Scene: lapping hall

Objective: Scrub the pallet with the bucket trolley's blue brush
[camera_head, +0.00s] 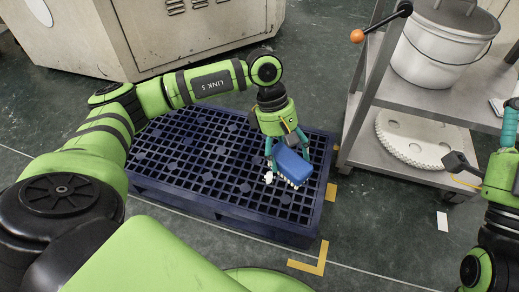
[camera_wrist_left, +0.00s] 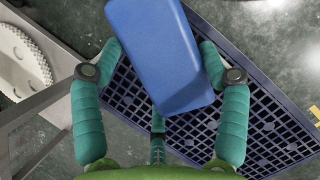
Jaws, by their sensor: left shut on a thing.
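The dark blue pallet (camera_head: 185,160), with an open grid top, lies on the floor in the middle of the head view; part of it shows in the left wrist view (camera_wrist_left: 270,120). My left gripper (camera_head: 287,158) is shut on the blue brush (camera_head: 293,166), over the pallet's right part. The brush's smooth blue back fills the top middle of the left wrist view (camera_wrist_left: 165,50). Pale bristles show along its lower edge; I cannot tell whether they touch the pallet. My right gripper (camera_head: 508,125) is partly in view at the right edge, its opening unclear.
A grey shelf trolley (camera_head: 405,172) stands right of the pallet, with a white lidded bucket (camera_head: 440,50) on top and a toothed white disc (camera_head: 420,138) below. An orange-knobbed lever (camera_head: 357,36) juts out. A beige machine cabinet (camera_head: 130,35) stands behind. Yellow marks lie by the pallet's corner.

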